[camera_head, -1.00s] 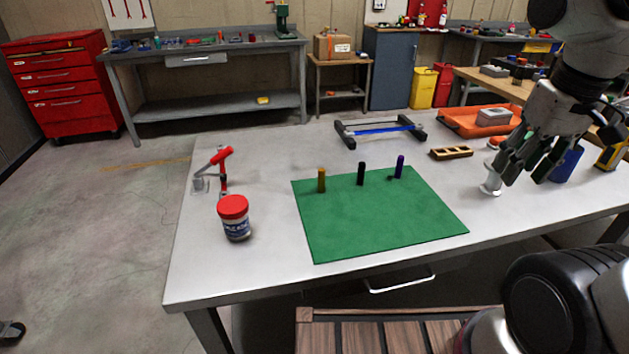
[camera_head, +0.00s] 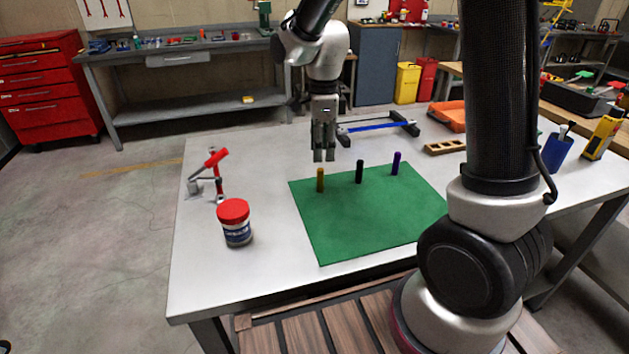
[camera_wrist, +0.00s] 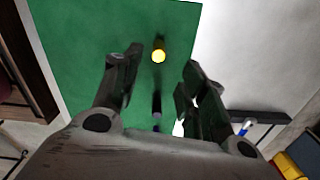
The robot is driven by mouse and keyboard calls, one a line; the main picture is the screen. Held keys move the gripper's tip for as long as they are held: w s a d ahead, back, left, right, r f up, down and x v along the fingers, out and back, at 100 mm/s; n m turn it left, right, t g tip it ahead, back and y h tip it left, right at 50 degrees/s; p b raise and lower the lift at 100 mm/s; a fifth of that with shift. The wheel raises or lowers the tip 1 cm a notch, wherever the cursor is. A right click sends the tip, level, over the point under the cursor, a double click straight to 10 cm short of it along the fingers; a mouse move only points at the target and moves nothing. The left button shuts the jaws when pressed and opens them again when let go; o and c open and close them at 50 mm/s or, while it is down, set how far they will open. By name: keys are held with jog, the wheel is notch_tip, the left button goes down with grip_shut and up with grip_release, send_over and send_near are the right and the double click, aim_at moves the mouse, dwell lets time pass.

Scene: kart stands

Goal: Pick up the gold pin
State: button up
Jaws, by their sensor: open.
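The gold pin (camera_head: 320,180) stands upright near the back left corner of the green mat (camera_head: 350,230). My gripper (camera_head: 324,158) hangs above it, pointing down, open and empty, with its fingertips a little above the pin's top. In the wrist view the round yellow top of the gold pin (camera_wrist: 159,56) shows beyond the open fingers (camera_wrist: 160,75), roughly midway between them. A black pin (camera_head: 359,172) and a purple pin (camera_head: 396,163) stand upright to its right along the mat's back edge.
A red-lidded jar (camera_head: 235,222) and a small red-handled tool (camera_head: 216,172) are on the table left of the mat. A blue-barred frame (camera_head: 378,128) and a wooden block with slots (camera_head: 445,147) lie behind. The mat's front is clear.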

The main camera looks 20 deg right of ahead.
aim_at(320, 169)
jog(key=f, duration=0.7)
jog(key=shift+s+a+f, duration=0.1)
jog(key=shift+a+f, duration=0.1)
jog(key=shift+a, duration=0.1)
grip_shut()
